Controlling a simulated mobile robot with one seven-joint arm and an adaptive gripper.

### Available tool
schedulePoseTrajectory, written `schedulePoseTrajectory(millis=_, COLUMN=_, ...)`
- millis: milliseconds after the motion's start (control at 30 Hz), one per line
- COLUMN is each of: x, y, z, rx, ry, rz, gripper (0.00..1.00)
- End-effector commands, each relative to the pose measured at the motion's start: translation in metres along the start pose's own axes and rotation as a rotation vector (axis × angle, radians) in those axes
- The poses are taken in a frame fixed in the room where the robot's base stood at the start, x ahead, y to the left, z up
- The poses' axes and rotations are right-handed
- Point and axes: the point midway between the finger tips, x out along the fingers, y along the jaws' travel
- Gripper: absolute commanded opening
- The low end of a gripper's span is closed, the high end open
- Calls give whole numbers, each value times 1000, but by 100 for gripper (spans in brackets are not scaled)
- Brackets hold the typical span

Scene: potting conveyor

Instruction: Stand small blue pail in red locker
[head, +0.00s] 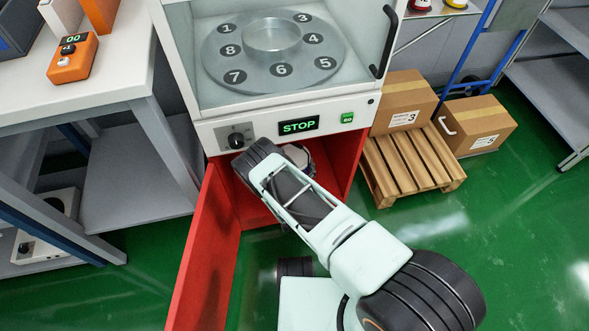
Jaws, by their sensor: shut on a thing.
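The red locker (266,207) is the open red compartment under the white cabinet. Its red door (205,250) stands swung out toward me on the left. My arm reaches into the locker opening from the lower right. My gripper is hidden behind the end of my arm, so its fingers and anything in them do not show. No small blue pail shows in this view; whether it is behind my arm cannot be seen.
The white cabinet (210,130) has a STOP display (298,126) and a numbered turntable (237,76) behind glass. A wooden pallet (403,165) with a carton (402,99) stands close right. A grey bench (110,70) is left. Green floor is clear at lower right.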

Motion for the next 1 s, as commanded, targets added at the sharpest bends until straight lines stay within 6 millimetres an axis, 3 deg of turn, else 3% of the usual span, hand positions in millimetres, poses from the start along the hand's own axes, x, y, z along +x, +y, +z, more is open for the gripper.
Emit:
schedulePoseTrajectory(millis=233, x=13, y=3, z=29, rx=0, ry=7, rz=-1, gripper=25)
schedulePoseTrajectory(millis=667, x=14, y=4, z=33, rx=1, ry=7, rz=0, gripper=25)
schedulePoseTrajectory(millis=700, x=13, y=4, z=36, rx=0, ry=-1, rz=1, gripper=87)
schedulePoseTrajectory(millis=833, x=13, y=4, z=36, rx=0, ry=-1, rz=1, gripper=100)
schedulePoseTrajectory(millis=1000, x=13, y=4, z=36, rx=0, ry=-1, rz=1, gripper=100)
